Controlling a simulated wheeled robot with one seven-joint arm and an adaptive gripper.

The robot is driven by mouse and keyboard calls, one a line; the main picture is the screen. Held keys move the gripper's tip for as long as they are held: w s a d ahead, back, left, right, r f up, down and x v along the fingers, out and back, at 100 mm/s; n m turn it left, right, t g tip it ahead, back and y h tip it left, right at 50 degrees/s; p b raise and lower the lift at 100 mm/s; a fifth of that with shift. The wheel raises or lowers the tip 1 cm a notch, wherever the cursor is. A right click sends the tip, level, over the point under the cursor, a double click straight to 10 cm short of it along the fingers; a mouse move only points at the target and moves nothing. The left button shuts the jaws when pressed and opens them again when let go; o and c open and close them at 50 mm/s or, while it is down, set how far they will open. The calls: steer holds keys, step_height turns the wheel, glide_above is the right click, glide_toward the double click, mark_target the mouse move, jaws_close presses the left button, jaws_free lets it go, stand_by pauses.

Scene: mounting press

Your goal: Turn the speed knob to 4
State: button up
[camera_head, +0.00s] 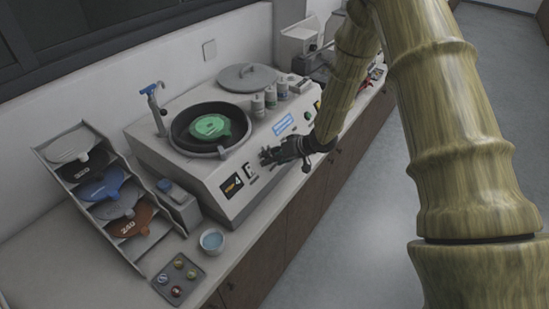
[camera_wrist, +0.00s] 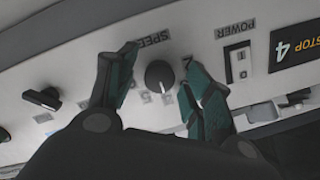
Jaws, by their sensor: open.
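The speed knob (camera_wrist: 159,75) is a round dark knob with a pale pointer line, under the upside-down SPEED label in the wrist view. Numbers are printed around it, partly hidden by my fingers; I cannot read its setting for sure. My gripper (camera_wrist: 155,85) is open, one teal-padded finger on each side of the knob, with a visible gap on both sides. In the head view my gripper (camera_head: 268,156) is at the front panel of the grey machine (camera_head: 215,180), and it hides the knob there.
A dark bar-shaped knob (camera_wrist: 42,98) sits left of the speed knob. The power switch (camera_wrist: 238,65) and a STOP 4 sign (camera_wrist: 295,45) are to the right. A rack of discs (camera_head: 100,190), a bowl (camera_head: 212,240) and a small tray (camera_head: 178,279) stand on the counter.

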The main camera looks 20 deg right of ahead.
steer(key=v, duration=1.1)
steer(key=shift+d+r, duration=0.25)
steer(key=shift+r, duration=0.05)
steer(key=shift+s, duration=0.15)
steer(key=s+a+f+m+g+h+b, duration=0.1)
steer(key=s+a+f+b, duration=0.1)
steer(key=s+f, duration=0.5)
steer(key=s+a+f+h+b, duration=0.1)
steer(key=s+a+f+b, duration=0.2)
steer(key=f, duration=0.7)
steer(key=s+a+f+m+g+h+b, duration=0.1)
steer(key=s+f+b, duration=0.1)
steer(key=s+f, duration=0.55)
steer(key=s+f+g+h+b, duration=0.1)
steer(key=s+f+g+b, duration=0.1)
steer(key=s+f, duration=0.6)
steer(key=s+f+g+h+b, duration=0.2)
steer(key=s+f, duration=0.6)
steer(key=s, duration=0.8)
steer(key=shift+s+g+h+b, duration=0.3)
steer(key=shift+s+g+b, duration=0.1)
steer(key=shift+b, duration=0.5)
steer(key=shift+f, duration=0.1)
